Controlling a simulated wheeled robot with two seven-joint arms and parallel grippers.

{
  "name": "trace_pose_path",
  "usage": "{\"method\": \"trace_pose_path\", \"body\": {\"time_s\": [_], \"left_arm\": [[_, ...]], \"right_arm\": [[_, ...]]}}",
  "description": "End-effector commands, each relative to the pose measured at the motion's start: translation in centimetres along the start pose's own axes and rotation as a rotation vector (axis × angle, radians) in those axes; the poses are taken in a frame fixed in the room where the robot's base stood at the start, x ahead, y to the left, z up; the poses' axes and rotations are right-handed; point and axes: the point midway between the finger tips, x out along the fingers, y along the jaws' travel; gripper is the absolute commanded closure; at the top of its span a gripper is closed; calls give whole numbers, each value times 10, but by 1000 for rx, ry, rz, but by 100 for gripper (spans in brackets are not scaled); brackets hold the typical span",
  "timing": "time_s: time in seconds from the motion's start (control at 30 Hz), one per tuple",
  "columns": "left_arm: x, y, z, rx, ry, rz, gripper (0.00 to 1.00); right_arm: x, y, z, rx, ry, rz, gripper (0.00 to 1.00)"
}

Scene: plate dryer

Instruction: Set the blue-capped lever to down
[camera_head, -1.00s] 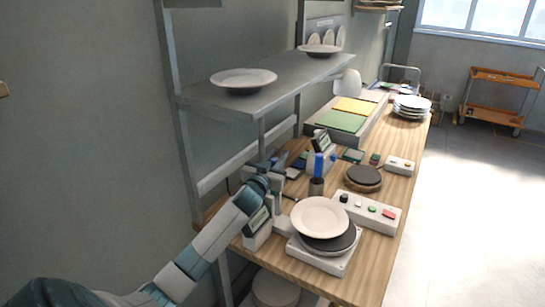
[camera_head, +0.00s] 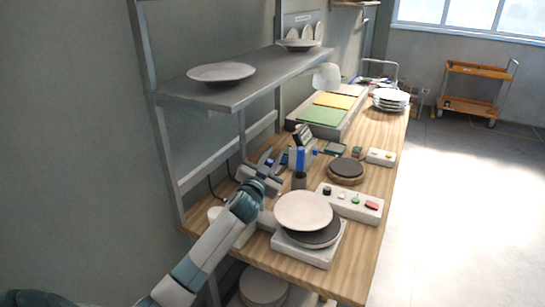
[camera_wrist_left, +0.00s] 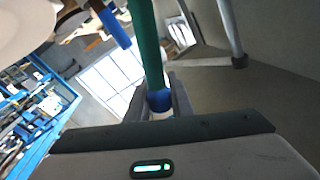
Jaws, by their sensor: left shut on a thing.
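In the left wrist view a green rod with a blue cap (camera_wrist_left: 158,100) runs down from the top edge, and the cap lies between the fingers of my left gripper (camera_wrist_left: 157,104). The gripper is shut on this blue-capped lever. In the head view my left gripper (camera_head: 268,168) is beside the wall side of the bench, behind the plate on the scale. The lever's base is hidden there by the gripper and arm. My right gripper is not in view.
A white plate (camera_head: 303,211) lies on a dark disc on a white scale (camera_head: 316,255) near the bench front. A dark pot (camera_head: 299,180) and a blue upright piece (camera_head: 300,158) stand close to the gripper. A button box (camera_head: 350,202) lies right. A shelf (camera_head: 245,83) hangs above.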

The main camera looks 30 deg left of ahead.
Motion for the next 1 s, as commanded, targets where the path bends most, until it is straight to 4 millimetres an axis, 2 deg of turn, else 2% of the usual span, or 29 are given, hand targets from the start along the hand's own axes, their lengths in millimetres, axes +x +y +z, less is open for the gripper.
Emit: {"method": "trace_pose_path", "body": {"time_s": [0.03, 0.07, 0.1, 0.13, 0.63, 0.87, 1.0], "left_arm": [[0, -1, -1, 1, 2, -2, 100], [0, -1, -1, 1, 2, -2, 75], [0, -1, -1, 1, 2, -2, 65], [0, -1, -1, 1, 2, -2, 61], [-7, 0, 1, -1, 1, 0, 61], [-31, 1, 2, 1, 1, 0, 61], [-54, 1, 3, -1, 2, 1, 61]], "right_arm": [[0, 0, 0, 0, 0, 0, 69], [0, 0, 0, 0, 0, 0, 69], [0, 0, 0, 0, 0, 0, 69], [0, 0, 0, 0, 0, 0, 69], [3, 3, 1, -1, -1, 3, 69], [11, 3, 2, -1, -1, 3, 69], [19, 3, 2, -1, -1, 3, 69]]}}
